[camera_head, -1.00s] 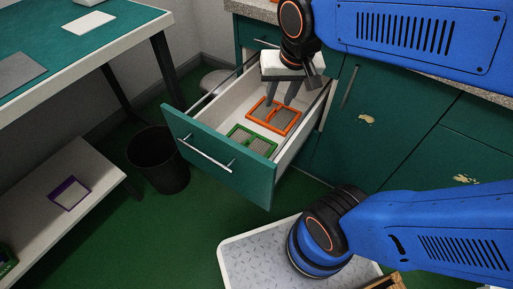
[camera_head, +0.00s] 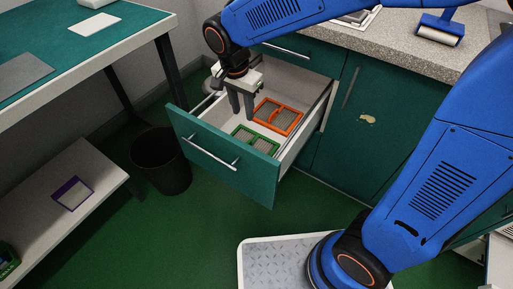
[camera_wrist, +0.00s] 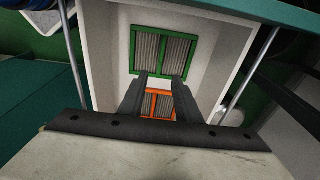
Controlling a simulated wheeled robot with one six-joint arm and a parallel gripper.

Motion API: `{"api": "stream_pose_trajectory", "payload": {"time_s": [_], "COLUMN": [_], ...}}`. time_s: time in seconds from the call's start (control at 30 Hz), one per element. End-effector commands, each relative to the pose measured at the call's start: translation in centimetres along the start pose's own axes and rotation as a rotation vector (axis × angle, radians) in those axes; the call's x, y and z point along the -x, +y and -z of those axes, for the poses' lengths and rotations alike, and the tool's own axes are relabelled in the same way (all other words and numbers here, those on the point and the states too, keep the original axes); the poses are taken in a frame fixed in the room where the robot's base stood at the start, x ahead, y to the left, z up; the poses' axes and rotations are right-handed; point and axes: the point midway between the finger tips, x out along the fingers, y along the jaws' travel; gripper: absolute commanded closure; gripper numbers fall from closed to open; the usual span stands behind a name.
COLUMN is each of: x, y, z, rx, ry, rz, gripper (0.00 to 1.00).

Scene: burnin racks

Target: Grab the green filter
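The green filter (camera_head: 256,139) is a green-framed panel with two grey mesh panes, lying flat in the open drawer near its front. It also shows whole in the wrist view (camera_wrist: 164,52). My gripper (camera_head: 242,114) points down over the drawer, its fingers apart with nothing between them. In the wrist view the fingertips (camera_wrist: 160,76) appear at the near edge of the green filter. The gripper seems above it, not touching; the exact height cannot be told.
An orange filter (camera_head: 277,116) lies behind the green one in the drawer (camera_head: 219,169); the fingers partly hide it in the wrist view (camera_wrist: 158,104). A black bin (camera_head: 161,160) stands left of the drawer. A purple-framed filter (camera_head: 72,194) lies on the low shelf. The drawer walls bound the gripper's room.

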Motion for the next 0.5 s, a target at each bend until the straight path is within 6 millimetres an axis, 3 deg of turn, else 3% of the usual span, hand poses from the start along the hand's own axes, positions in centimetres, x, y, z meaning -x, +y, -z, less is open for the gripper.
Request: {"api": "stream_pose_trajectory", "payload": {"time_s": [0.17,0.5], "x": [-1.7,-7.7], "y": [-0.2,-0.1], "z": [-0.2,-0.1], "rx": [-0.005,-0.004], "ry": [0.000,-0.001], "rz": [-0.006,-0.006], "gripper": [0.70,0.70]}}
